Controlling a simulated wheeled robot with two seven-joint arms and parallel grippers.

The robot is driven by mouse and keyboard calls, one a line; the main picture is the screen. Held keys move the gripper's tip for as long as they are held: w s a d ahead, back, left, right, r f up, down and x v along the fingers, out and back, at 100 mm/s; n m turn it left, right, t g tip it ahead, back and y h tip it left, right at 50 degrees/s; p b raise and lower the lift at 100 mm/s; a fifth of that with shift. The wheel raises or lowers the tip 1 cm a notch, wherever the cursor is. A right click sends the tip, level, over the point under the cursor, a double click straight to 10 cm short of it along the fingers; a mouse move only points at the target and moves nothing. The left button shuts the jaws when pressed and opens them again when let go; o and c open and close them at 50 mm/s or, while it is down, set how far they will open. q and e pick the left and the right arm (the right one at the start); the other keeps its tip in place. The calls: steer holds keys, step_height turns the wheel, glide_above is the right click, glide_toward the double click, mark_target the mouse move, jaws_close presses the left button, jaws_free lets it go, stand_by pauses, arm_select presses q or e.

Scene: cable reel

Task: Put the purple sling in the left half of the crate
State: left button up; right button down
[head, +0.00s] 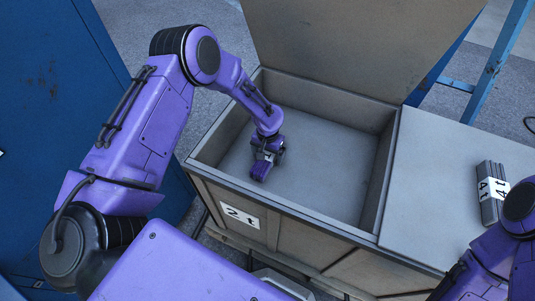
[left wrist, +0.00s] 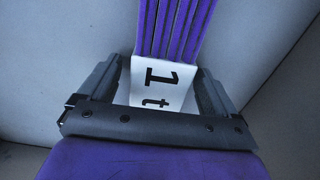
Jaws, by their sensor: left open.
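The purple sling (head: 260,171) is inside the open left compartment of the crate (head: 277,209), low near its floor and toward the front left. In the left wrist view the sling is a bundle of purple strands (left wrist: 176,25) with a white "1 t" label (left wrist: 158,84). My left gripper (head: 267,150) reaches down into this compartment and is open, with the labelled part of the sling between its fingers. I cannot tell whether the sling's far end touches the floor. My right arm shows at the lower right; its gripper is out of view.
A raised lid (head: 360,40) stands behind the open compartment. Right of it is a closed flat grey top (head: 430,175) bearing a grey "4 t" bundle (head: 490,190). The front wall bears a "2 t" label (head: 240,215). The compartment's back and right floor is clear.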

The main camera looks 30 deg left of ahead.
mark_target(267, 153)
arm_select(q)
step_height(267, 153, up, 12)
steer(key=shift+p, duration=0.35)
